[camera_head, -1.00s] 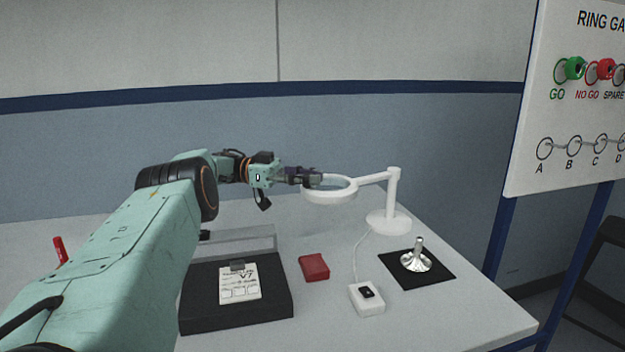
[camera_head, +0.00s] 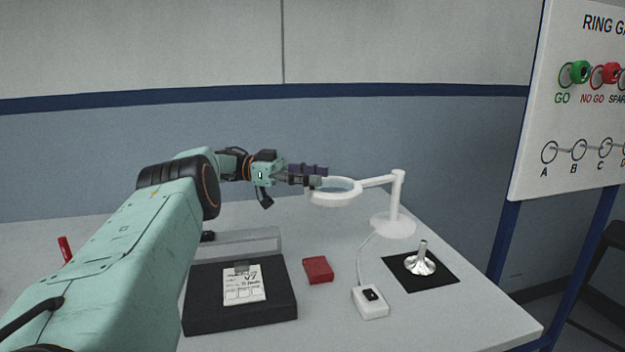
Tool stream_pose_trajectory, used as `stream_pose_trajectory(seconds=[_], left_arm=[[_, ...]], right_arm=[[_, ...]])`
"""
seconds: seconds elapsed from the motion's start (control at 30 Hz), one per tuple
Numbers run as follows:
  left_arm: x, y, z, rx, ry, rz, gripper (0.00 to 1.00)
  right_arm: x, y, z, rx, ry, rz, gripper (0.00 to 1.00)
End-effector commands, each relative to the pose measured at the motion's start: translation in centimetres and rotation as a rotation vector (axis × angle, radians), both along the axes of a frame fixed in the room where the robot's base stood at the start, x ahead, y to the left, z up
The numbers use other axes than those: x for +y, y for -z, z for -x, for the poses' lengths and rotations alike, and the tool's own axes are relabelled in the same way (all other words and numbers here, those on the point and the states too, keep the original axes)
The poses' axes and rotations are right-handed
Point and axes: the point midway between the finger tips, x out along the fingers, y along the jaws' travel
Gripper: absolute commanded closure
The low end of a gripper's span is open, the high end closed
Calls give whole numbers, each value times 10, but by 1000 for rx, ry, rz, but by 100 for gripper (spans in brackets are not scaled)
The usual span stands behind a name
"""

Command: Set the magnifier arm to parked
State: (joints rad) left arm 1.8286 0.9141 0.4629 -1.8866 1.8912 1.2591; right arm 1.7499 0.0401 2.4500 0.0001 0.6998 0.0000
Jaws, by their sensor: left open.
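The white magnifier arm (camera_head: 377,181) reaches left from its upright post on a round base (camera_head: 393,226) at the table's back right. Its ring-shaped head (camera_head: 335,198) hangs level above the table. My left gripper (camera_head: 316,176) is open at the left edge of the ring. Its fingers overlap the rim in this view; I cannot tell whether they touch it. A cord runs from the base to a white switch box (camera_head: 370,304) with a black rocker. My right gripper is not in view.
A red block (camera_head: 318,270), a black case with a paper label (camera_head: 240,300) and a metal part on a black mat (camera_head: 420,265) lie on the table. A ring gauge board (camera_head: 570,120) stands at right. A red marker (camera_head: 65,249) is at far left.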

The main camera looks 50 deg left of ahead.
Motion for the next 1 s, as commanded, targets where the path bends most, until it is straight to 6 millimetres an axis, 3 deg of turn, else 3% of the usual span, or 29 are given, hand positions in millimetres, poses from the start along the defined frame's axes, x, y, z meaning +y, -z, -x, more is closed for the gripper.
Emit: stream_pose_trajectory(seconds=[0.43,0.6,0.87,1.0], left_arm=[[0,-77,-1,-3,0,-1,54],[-1,-88,-1,0,0,-1,54],[-1,-90,-1,0,1,-1,54],[-1,-96,-1,-10,1,-1,63]], right_arm=[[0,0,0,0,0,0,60],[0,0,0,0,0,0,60],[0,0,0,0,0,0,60],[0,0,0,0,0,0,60]])
